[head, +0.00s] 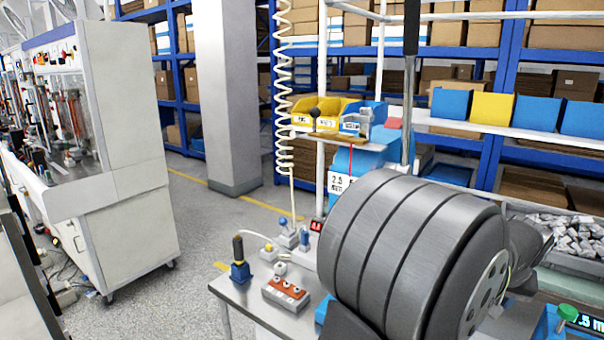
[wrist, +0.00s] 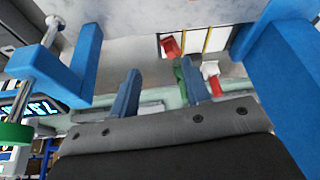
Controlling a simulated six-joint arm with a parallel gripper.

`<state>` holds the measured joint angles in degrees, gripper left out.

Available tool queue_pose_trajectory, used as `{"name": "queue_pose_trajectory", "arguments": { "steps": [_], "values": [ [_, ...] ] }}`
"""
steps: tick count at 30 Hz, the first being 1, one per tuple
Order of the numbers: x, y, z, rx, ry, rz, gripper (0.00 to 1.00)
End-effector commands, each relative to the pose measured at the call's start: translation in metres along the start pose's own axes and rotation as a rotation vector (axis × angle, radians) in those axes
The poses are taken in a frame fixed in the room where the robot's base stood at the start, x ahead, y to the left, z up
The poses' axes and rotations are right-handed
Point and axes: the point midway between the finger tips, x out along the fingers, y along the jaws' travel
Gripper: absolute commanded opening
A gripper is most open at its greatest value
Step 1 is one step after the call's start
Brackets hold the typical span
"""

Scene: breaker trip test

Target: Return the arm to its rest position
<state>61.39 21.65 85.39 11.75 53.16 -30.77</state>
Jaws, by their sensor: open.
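My gripper (wrist: 160,85) shows in the wrist view as two blue fingers set apart, with nothing between them. Past the fingertips are a red part (wrist: 171,46), a small green part and a red-and-white part (wrist: 212,78). Blue fixture pieces stand on both sides, one at the left (wrist: 84,62) and one at the right (wrist: 283,60). The left one carries a metal rod with a green knob (wrist: 14,135). In the head view my large grey arm link fills the front right, and my gripper cannot be made out there.
In the head view, a bench holds an orange block with white knobs (head: 286,292) and a black-handled blue holder (head: 240,268). A green knob (head: 567,312) and a digital display (head: 586,322) sit at the lower right. Small bins (head: 338,118) stand behind.

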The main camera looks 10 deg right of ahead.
Motion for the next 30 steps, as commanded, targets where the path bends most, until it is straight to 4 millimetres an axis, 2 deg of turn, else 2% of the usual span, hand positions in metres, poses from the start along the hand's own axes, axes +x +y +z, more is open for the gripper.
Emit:
{"name": "queue_pose_trajectory", "arguments": {
  "steps": [9, 22, 23, 30],
  "values": [
    [-0.028, -0.004, 0.043, 0.061, 0.002, 0.027, 0.43],
    [-0.055, -0.016, 0.105, 0.143, 0.004, 0.059, 0.43],
    [-0.054, -0.018, 0.108, 0.147, 0.003, 0.061, 0.43],
    [-0.021, -0.047, 0.091, 0.141, 0.0, 0.058, 0.43]
  ]
}}
